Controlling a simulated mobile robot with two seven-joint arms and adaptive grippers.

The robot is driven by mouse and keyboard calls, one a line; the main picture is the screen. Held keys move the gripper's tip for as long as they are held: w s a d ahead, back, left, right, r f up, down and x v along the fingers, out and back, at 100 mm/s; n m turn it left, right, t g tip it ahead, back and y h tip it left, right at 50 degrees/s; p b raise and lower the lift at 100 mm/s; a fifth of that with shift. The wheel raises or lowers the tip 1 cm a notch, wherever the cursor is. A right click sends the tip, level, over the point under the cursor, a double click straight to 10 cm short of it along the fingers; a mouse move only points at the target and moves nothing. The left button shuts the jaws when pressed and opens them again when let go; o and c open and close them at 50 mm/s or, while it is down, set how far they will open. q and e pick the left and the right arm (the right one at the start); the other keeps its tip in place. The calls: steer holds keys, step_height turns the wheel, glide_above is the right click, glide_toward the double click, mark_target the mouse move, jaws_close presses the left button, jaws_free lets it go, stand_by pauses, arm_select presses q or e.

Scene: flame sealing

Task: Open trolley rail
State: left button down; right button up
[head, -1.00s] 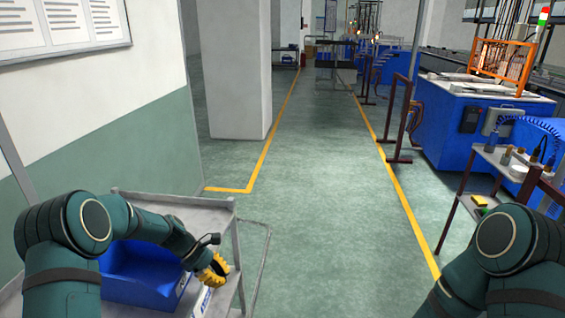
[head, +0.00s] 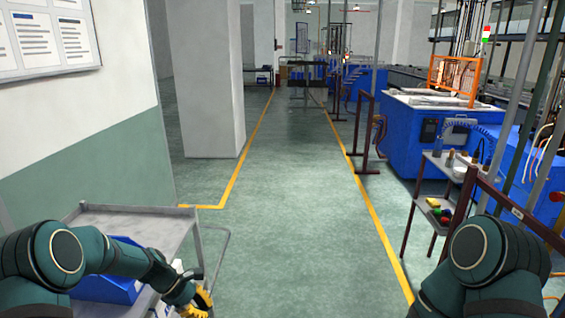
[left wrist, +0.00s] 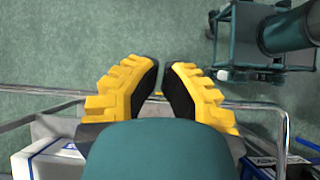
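The grey trolley (head: 128,219) stands at the lower left. A thin metal rail (head: 222,252) projects from its right side. In the left wrist view the rail (left wrist: 262,107) runs across behind the fingers. My left gripper (head: 201,304) is at the trolley's near right side, low in the head view and partly cut off. Up close in the left wrist view, its yellow fingers with black pads (left wrist: 161,66) have a narrow gap between the tips. Nothing is clearly held between them. Whether they touch the rail is not clear. My right gripper is out of view.
A blue bin (head: 106,289) sits on the trolley. A wall stands at the left and a pillar (head: 200,85) behind. The green aisle floor (head: 290,200) is clear. At the right are a small cart (head: 438,172) and a blue machine (head: 405,135).

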arm_select(q)
steer(key=s+d+f+m+y, duration=0.2)
steer(key=s+d+f+m, duration=0.2)
steer(key=s, duration=0.4)
steer(key=s+d+f+m+t+y+b, duration=0.1)
steer(key=s+d+f+m, duration=0.3)
steer(key=s+f+m, duration=0.3)
steer(key=shift+s+d+f+y, duration=0.2)
steer(key=shift+s+f+y, duration=0.2)
steer(key=shift+s+f, duration=0.4)
steer(key=c, duration=1.4)
jaws_free()
steer(key=s+m, duration=0.1)
steer(key=s+d+m, duration=0.1)
steer(key=s, duration=0.1)
steer(key=s+d+m+t, duration=0.1)
steer(key=shift+s+m+b, duration=0.15)
steer(key=shift+m+b, duration=0.15)
steer(key=shift+b, duration=0.05)
steer(key=o, duration=0.5)
steer(key=shift+s+d+r, duration=0.1)
steer(key=shift+s+d, duration=0.05)
steer(key=shift+d, duration=0.05)
steer(key=shift+c, duration=0.2)
